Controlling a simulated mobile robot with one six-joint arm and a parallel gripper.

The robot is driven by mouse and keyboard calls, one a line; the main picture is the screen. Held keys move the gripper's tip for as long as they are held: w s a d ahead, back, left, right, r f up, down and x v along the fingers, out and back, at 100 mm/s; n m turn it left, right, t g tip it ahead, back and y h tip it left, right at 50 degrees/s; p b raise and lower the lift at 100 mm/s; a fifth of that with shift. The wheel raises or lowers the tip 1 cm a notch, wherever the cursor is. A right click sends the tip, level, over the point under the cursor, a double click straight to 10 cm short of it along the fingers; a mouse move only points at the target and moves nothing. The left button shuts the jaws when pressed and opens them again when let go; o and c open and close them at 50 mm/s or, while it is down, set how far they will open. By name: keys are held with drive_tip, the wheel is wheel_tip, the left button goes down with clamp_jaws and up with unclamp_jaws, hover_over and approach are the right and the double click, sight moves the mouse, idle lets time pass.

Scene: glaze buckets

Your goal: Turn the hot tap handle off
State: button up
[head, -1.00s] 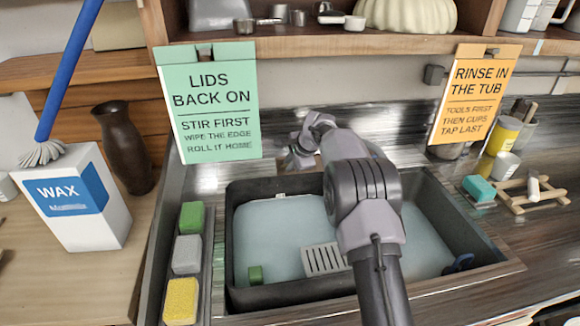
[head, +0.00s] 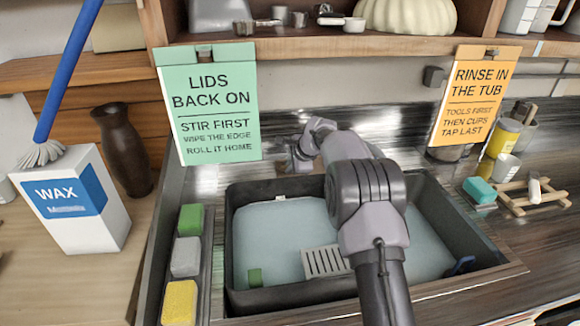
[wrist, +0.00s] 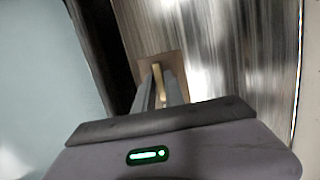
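In the wrist view a narrow brass-coloured bar (wrist: 159,84), which may be the hot tap handle, stands by a brown square plate (wrist: 174,64) on the streaked metal surface. The fingers of my gripper (wrist: 161,88) lie close together on either side of the bar. Whether they press on it cannot be told. No hot or cold mark shows. In the head view my gripper (head: 299,154) is behind the tub's back edge, small and partly hidden by my own wrist. The tap is not clearly visible there.
The dark tub (head: 268,188) of pale water sits below my arm. A green sign (head: 209,105) hangs left of my gripper and an orange sign (head: 474,98) hangs right. Sponges (head: 186,257) line the left side. The shelf (head: 300,46) runs above.

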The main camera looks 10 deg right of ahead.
drive_tip(key=o, duration=0.3)
drive_tip(key=p+v, duration=0.4)
drive_tip(key=v, duration=1.3)
drive_tip(key=shift+s+r, duration=0.15)
drive_tip(key=s+a+r+n, duration=0.2)
drive_tip(key=s+r, duration=0.1)
drive_tip(key=s, duration=0.5)
drive_tip(key=s+a+r+n, duration=0.2)
drive_tip(key=s+r+n, duration=0.1)
drive_tip(key=s, duration=0.5)
drive_tip(key=s+a+r+n, duration=0.2)
drive_tip(key=s+r, duration=0.2)
drive_tip(key=s, duration=0.4)
drive_tip(key=s+f+n, duration=0.3)
drive_tip(key=s, duration=0.6)
drive_tip(key=s+a+f+n+g, duration=0.1)
drive_tip(key=s+f+n, duration=0.2)
drive_tip(key=s, duration=0.6)
drive_tip(key=shift+s+h, duration=0.3)
